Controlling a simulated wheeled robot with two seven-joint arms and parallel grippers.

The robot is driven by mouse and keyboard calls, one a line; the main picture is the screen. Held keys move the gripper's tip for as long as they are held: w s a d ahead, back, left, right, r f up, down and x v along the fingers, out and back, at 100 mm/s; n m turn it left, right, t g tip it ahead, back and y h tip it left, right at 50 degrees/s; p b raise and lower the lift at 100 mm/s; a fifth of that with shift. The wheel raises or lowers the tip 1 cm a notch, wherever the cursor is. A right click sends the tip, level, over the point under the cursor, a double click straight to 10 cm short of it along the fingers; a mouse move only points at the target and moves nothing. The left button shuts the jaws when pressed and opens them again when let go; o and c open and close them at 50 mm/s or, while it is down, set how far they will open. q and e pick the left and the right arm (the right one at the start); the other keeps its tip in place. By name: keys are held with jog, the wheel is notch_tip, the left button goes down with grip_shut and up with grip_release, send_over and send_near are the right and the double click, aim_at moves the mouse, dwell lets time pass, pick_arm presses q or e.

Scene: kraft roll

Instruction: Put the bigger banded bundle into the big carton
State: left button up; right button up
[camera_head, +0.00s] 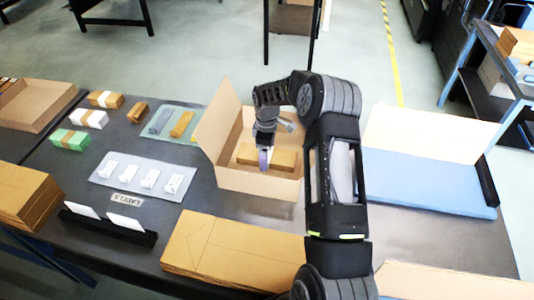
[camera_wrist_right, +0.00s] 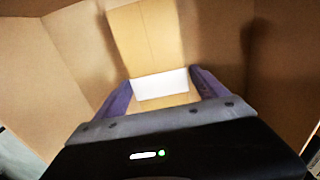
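The big carton (camera_head: 253,184) stands open at the middle of the table, with one flap (camera_head: 217,112) raised on its left. A brown bundle (camera_head: 284,160) lies inside it, low between the walls. In the right wrist view the bundle (camera_wrist_right: 148,35) has a white band (camera_wrist_right: 158,85). My right gripper (camera_wrist_right: 162,92) reaches down into the carton, its purple fingers on both sides of the bundle at the band, apparently touching it. In the head view the right gripper (camera_head: 264,158) hides part of the bundle. My left gripper is not in view.
Other banded bundles lie at the left: brown (camera_head: 105,99), white (camera_head: 88,118), green (camera_head: 70,139) and small brown (camera_head: 137,112). A card mat (camera_head: 143,177), a black holder (camera_head: 108,225) and flat cardboard (camera_head: 225,252) lie in front. A blue slab (camera_head: 425,185) is at right.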

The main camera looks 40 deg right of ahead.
jog(key=shift+o, duration=0.5)
jog(key=shift+r, duration=0.2)
notch_tip(320, 180, up, 6)
jog(key=p, duration=0.3)
jog(key=shift+f, duration=0.15)
notch_tip(320, 180, up, 6)
jog(key=p, duration=0.1)
dwell(0.3)
